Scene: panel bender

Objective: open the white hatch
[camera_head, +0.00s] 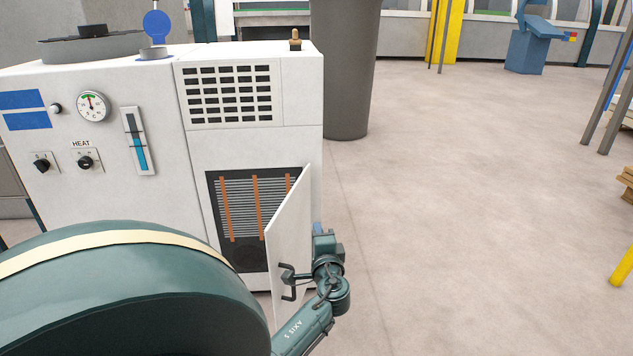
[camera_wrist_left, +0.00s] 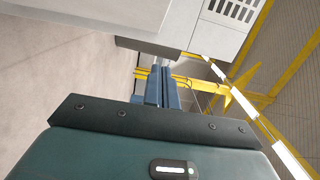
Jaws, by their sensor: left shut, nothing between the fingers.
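The white hatch (camera_head: 290,238) stands ajar on the front of the white cabinet (camera_head: 245,150), swung outward with its hinge side at the right. Behind it shows a dark opening (camera_head: 240,205) with copper-coloured bars and fins. A dark handle (camera_head: 288,282) sits on the hatch's outer face near its lower left. My right gripper is not visible.
The cabinet carries a gauge (camera_head: 93,106), knobs (camera_head: 85,162) and a vent grille (camera_head: 230,95). A grey column (camera_head: 345,70) stands behind it. The floor (camera_head: 480,200) to the right is clear, with stacked wood (camera_head: 627,180) at the far right edge.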

